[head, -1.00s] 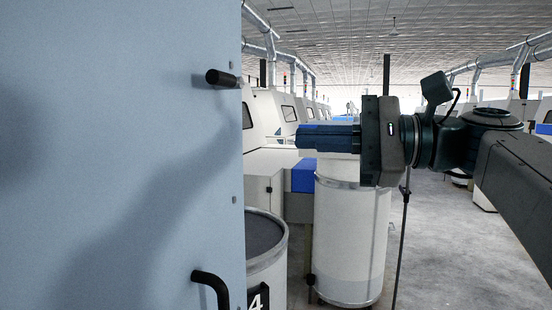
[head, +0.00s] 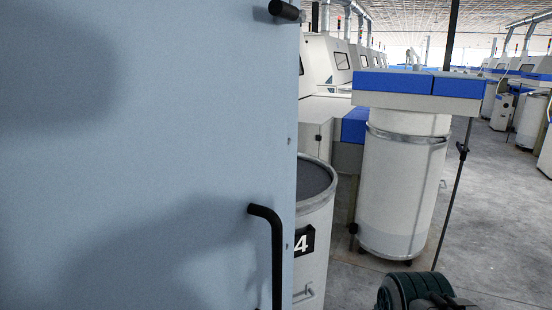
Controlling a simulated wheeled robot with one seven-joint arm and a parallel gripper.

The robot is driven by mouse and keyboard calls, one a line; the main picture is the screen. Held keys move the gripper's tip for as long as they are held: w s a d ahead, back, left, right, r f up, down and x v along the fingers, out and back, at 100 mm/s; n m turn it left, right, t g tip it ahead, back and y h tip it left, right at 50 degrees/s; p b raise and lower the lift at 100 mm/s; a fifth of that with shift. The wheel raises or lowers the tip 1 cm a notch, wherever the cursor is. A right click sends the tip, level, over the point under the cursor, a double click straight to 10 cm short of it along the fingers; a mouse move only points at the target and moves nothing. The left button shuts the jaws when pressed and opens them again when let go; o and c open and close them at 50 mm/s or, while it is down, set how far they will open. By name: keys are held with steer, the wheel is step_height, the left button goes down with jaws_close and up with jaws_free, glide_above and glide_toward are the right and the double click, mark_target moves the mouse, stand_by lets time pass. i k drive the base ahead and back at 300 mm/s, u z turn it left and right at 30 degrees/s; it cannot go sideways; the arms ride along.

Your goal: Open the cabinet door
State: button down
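The light blue cabinet door (head: 150,130) fills the left of the head view as a flat panel. A black bent bar handle (head: 277,255) stands out near its right edge, and its lower end runs out of the picture. My gripper's fingers are not in this view; only a dark rounded part of my arm shows at the bottom right, to the right of the handle and apart from it. Whether the door stands ajar cannot be told.
A short black peg (head: 285,10) sticks out near the door's top right. A grey drum marked 4 (head: 318,250) stands behind the door's edge. A tall white can (head: 405,190) stands under a blue-topped machine part (head: 420,88). Grey floor (head: 490,220) is open at right.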

mark_target(144, 143)
steer(key=u, duration=1.85)
steer(key=k, duration=0.35)
steer(key=z, duration=0.35)
